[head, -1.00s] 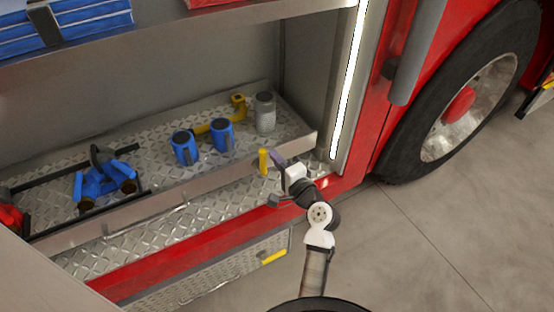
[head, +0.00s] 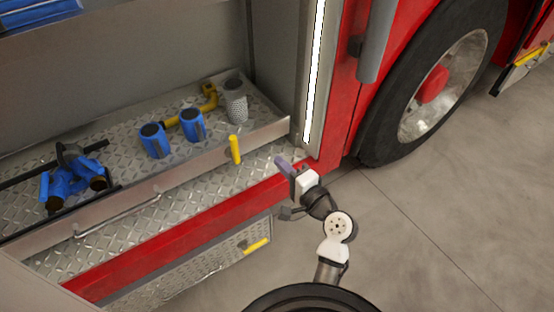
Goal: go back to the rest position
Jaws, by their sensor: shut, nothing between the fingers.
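My gripper (head: 284,164) is at the front edge of the fire truck's open compartment, just right of a small upright yellow handle (head: 235,150). Its fingers are together with nothing between them, and it touches nothing that I can make out. My arm reaches up from the bottom of the head view, folded at a white joint, outside the red sill (head: 190,236).
On the diamond-plate tray (head: 125,183) stand two blue cylinders (head: 154,141) (head: 193,125), a grey cylinder (head: 235,100), a yellow pipe piece (head: 209,97) and a blue fitting (head: 72,178). A lit door post (head: 316,75) and a wheel (head: 430,90) are right. The floor (head: 420,220) is clear.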

